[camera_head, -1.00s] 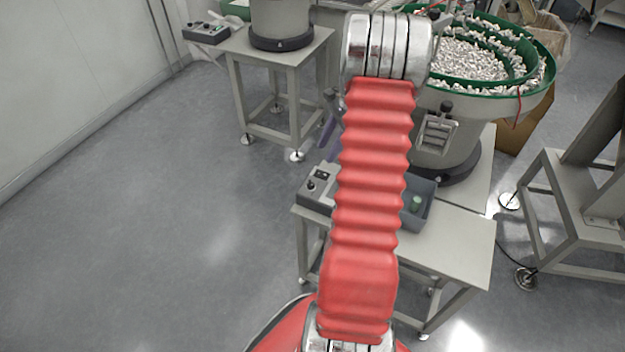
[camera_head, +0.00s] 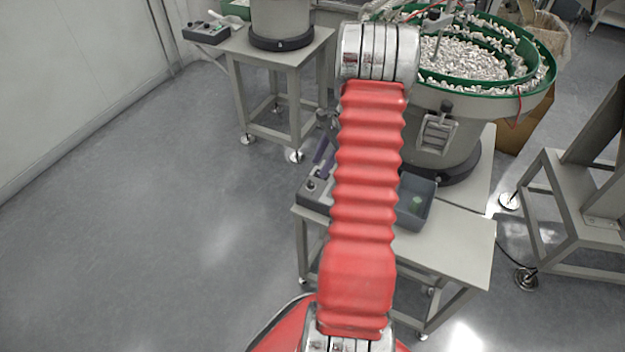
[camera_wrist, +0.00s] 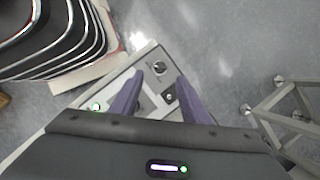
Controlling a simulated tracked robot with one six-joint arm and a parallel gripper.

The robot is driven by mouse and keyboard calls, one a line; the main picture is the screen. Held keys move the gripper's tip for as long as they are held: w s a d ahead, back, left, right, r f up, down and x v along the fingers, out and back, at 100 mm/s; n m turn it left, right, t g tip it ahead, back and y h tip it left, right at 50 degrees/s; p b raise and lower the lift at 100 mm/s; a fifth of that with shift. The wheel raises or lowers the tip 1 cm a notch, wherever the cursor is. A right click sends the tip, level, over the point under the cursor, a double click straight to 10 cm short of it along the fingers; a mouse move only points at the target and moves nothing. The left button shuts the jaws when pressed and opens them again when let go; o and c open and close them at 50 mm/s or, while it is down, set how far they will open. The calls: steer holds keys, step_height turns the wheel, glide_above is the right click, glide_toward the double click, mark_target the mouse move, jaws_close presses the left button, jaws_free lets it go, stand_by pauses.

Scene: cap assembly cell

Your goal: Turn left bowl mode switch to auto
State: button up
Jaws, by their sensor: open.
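A grey control box (camera_head: 312,193) with a dark knob (camera_head: 310,186) sits on the left end of the near table, partly hidden by my arm. In the wrist view the box shows a round rotary knob (camera_wrist: 159,68) near its far edge and a smaller dark knob (camera_wrist: 169,97) between my fingers. I cannot read any labels or the switch position. My gripper (camera_wrist: 158,76) is open and empty, its two purple fingers apart above the box. I cannot tell whether they touch it. One purple finger (camera_head: 324,155) shows in the head view just above the box.
A green-rimmed bowl feeder (camera_head: 445,135) full of small parts stands behind my arm. A grey bin (camera_head: 420,205) sits right of the box. Another control box (camera_head: 207,32) and bowl base (camera_head: 280,25) are on the far table. The floor at left is clear.

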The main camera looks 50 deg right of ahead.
mark_target(311, 182)
steer(key=x, duration=0.7)
steer(key=shift+a+f, duration=0.1)
steer(key=shift+f, duration=0.15)
steer(key=shift+c, duration=0.3)
